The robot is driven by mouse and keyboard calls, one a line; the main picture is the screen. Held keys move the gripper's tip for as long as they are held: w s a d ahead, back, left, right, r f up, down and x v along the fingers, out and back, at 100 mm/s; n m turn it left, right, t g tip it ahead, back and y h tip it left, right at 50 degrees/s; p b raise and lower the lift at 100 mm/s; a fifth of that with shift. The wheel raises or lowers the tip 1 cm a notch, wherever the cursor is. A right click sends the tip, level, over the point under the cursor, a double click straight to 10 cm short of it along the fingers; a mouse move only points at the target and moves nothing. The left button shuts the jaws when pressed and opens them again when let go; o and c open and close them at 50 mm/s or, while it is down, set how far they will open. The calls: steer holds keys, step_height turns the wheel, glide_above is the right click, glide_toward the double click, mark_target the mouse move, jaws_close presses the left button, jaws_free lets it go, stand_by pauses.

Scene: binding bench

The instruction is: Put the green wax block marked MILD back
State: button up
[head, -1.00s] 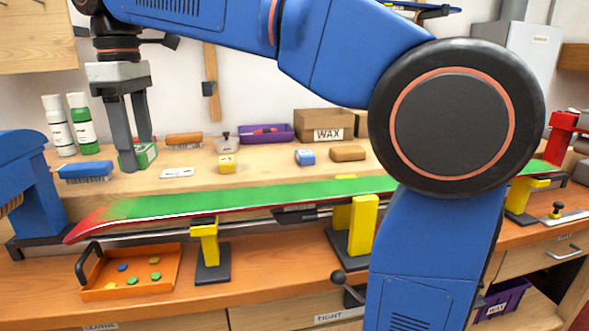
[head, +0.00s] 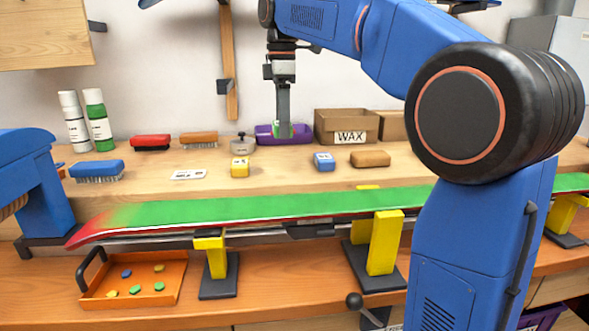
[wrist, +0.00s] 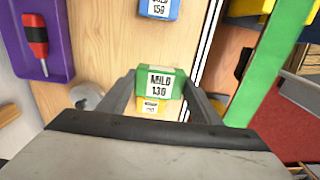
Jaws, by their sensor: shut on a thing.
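The green wax block (head: 278,131) is between the fingers of my gripper (head: 283,126), held above the bench, in line with the purple tray in the head view. The fingers hide part of it there. In the wrist view the green block (wrist: 160,82) shows a white label reading MILD and 130, with the fingers closed on both sides. A yellow block (head: 240,167) stands on the bench; it shows partly behind the green block in the wrist view (wrist: 150,105). A blue block (head: 324,161) stands farther right.
The purple tray (head: 262,140) holds a red-handled tool (wrist: 36,38). A WAX box (head: 342,122), a brown block (head: 370,159), brushes (head: 150,142), a white card (head: 188,175) and a grey-topped pot (head: 242,146) share the bench. The green ski (head: 270,207) crosses in front.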

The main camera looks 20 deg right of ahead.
glide_above(285, 171)
step_height(285, 171, down, 5)
steer(key=shift+r, duration=0.15)
steer(key=shift+f, duration=2.6)
steer(key=shift+f, duration=0.15)
steer(key=o, duration=1.1)
step_height(285, 171, up, 12)
steer(key=shift+r, duration=0.15)
steer(key=shift+s, duration=0.1)
